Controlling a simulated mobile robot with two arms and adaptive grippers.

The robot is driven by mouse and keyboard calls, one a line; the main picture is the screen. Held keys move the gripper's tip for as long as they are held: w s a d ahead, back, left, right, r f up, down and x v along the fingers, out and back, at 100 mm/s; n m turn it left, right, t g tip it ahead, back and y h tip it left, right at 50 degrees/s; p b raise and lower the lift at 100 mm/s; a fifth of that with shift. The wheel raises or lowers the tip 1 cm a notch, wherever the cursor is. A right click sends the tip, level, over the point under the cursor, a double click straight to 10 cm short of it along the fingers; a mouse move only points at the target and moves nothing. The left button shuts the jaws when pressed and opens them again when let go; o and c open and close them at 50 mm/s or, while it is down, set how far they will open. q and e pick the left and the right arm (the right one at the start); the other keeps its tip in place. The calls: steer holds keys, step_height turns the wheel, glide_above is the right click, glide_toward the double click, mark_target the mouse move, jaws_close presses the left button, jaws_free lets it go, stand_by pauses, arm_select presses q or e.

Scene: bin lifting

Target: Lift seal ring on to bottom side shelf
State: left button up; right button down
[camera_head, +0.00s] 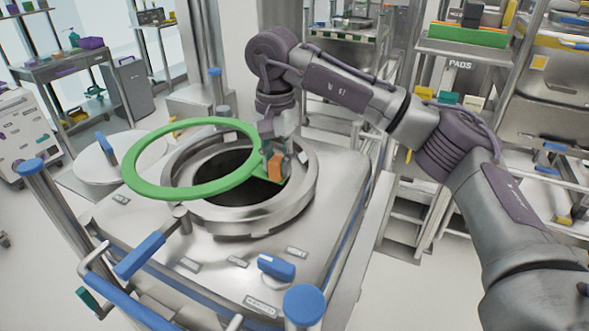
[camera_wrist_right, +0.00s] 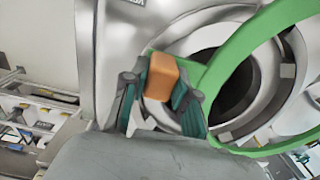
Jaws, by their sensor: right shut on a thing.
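A green seal ring (camera_head: 143,150) is held tilted above the round opening of the steel bin (camera_head: 312,178) in the head view. Its left part reaches out past the bin's rim. My right gripper (camera_head: 277,163) is shut on the ring's orange grip block (camera_head: 275,168) at the ring's right side. In the right wrist view the gripper (camera_wrist_right: 164,90) has the orange block (camera_wrist_right: 172,77) between its fingers, and the green ring (camera_wrist_right: 230,57) extends to the right. My left gripper is not seen. Which shelf is the bottom side shelf cannot be told.
A round steel lid (camera_head: 95,160) is swung out left of the bin. Blue-capped posts (camera_head: 304,304) and a blue-gripped handle (camera_head: 145,257) stand around the bin. A shelf rack (camera_head: 465,50) with bins and pads stands at the right. Open floor (camera_head: 395,290) lies right of the bin.

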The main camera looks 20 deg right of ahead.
steer(key=shift+s+a+r, duration=0.15)
steer(key=shift+a+r, duration=0.25)
steer(key=shift+a, duration=0.2)
steer(key=shift+r, duration=0.1)
steer(key=shift+r+p, duration=1.45)
steer(key=shift+r, duration=0.45)
steer(key=shift+f, duration=0.1)
